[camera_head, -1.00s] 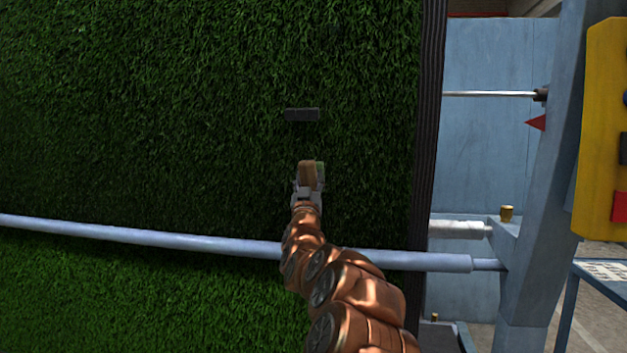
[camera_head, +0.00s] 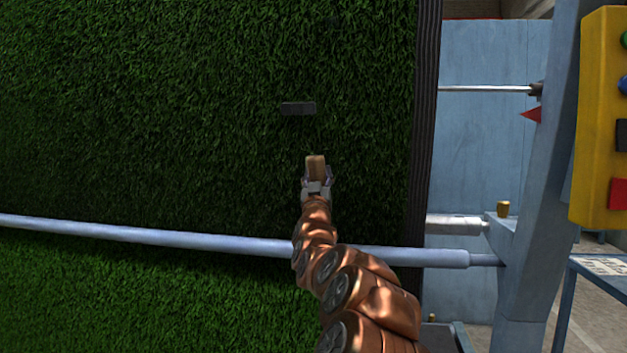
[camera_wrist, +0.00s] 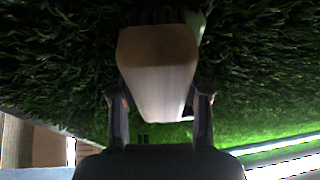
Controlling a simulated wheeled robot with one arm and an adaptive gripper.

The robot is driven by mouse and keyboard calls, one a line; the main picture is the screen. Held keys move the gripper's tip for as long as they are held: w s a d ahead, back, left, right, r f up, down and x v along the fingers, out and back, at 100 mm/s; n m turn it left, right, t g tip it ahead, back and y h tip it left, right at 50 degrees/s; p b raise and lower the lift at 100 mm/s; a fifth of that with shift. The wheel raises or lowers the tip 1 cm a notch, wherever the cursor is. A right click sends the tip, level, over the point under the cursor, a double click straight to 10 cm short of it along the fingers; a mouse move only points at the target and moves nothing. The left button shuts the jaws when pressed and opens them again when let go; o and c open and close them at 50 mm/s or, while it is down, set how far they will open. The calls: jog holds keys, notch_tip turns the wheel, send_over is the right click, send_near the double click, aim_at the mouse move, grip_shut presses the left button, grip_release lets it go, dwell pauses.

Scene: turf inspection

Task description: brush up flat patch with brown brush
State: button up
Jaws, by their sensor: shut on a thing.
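The brown brush (camera_head: 316,166) is held in my gripper (camera_head: 316,188) in front of the hanging green turf (camera_head: 180,120). In the wrist view my gripper (camera_wrist: 160,112) has one finger on each side of the brush's tan wooden body (camera_wrist: 158,75). The dark bristles show only partly at its far end, close to the turf; I cannot tell whether they touch it. No flat patch stands out clearly from the surrounding grass; part of the turf is hidden behind the brush and arm.
A dark grey block (camera_head: 298,108) lies against the turf above the brush. A pale metal bar (camera_head: 150,237) crosses below my gripper. The turf's dark edge (camera_head: 427,110), a blue-grey frame (camera_head: 545,170) and a yellow control panel (camera_head: 600,120) are at right.

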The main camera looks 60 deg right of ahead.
aim_at(358, 168)
jog(key=shift+s+d, duration=0.2)
jog(key=shift+s, duration=0.2)
jog(key=shift+s+d+f+b, duration=0.1)
jog(key=shift+s+d+b, duration=0.15)
jog(key=shift+s+b, duration=0.6)
jog(key=shift+s, duration=0.1)
jog(key=shift+s+d+b, duration=0.25)
jog(key=shift+s+b, duration=0.1)
jog(key=shift+b, duration=0.2)
jog(key=shift+s+d, duration=0.2)
jog(key=shift+s, duration=0.35)
jog(key=shift+s+d+b, duration=0.3)
jog(key=shift+s+b, duration=0.6)
jog(key=shift+b, duration=0.1)
jog(key=shift+s+d, duration=0.1)
jog(key=shift+s, duration=0.05)
jog(key=shift+s+d+r+b, duration=0.1)
jog(key=shift+s+d+b, duration=0.15)
jog(key=shift+s, duration=0.15)
jog(key=shift+s+d+r+b, duration=0.1)
jog(key=shift+s+b, duration=0.15)
jog(key=shift+s, duration=0.15)
jog(key=shift+s+d+f+b, duration=0.1)
jog(key=shift+s+d+b, duration=0.1)
jog(key=shift+s, duration=0.3)
jog(key=shift+s+d+b, duration=0.1)
jog(key=shift+s+b, duration=0.1)
jog(key=shift+s, duration=0.3)
